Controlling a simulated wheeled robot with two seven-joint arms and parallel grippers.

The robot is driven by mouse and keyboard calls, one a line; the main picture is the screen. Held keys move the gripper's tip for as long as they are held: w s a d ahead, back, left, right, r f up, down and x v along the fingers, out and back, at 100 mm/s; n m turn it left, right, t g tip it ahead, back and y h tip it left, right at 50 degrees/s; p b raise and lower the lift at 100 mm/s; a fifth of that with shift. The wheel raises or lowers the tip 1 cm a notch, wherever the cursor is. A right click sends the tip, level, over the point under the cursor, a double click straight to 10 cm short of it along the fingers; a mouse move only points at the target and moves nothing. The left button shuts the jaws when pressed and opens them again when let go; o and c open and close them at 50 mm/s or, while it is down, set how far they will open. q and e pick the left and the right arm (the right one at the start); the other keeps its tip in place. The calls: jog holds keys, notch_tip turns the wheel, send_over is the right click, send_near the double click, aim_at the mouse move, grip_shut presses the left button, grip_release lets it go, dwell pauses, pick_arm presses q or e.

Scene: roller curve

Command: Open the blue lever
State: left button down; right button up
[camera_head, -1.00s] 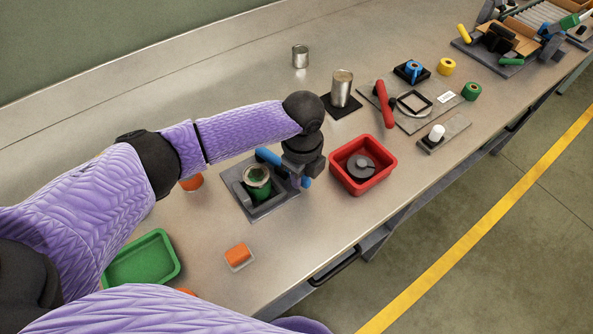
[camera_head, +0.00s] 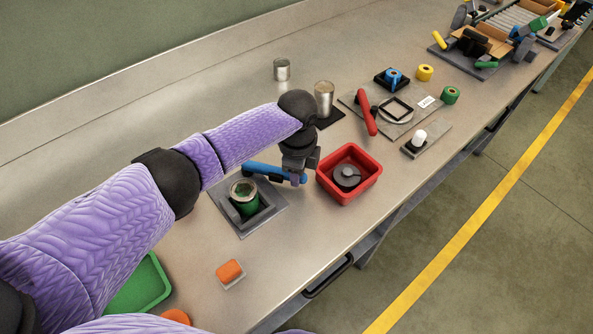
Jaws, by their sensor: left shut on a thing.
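The blue lever (camera_head: 268,171) lies at the back of a grey fixture plate (camera_head: 272,207) and points to the right. A green and silver can-like part (camera_head: 243,196) stands in the fixture beside the lever. My left gripper (camera_head: 296,179) points down and is shut on the right end of the lever; its fingertips are partly hidden. The left end of the lever is near the fixture's back edge. My right gripper does not show.
A red tray (camera_head: 322,187) with a grey round part (camera_head: 347,175) stands just right of my left gripper. A green tray (camera_head: 150,272) and an orange block (camera_head: 229,270) are nearer. A silver can (camera_head: 324,98) and a red lever (camera_head: 366,112) stand farther back.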

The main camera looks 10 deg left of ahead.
pick_arm(q)
jog(key=shift+c, duration=2.4)
grip_release()
jog(key=shift+w, duration=0.1)
notch_tip(320, 180, up, 10)
jog(key=p, duration=0.3)
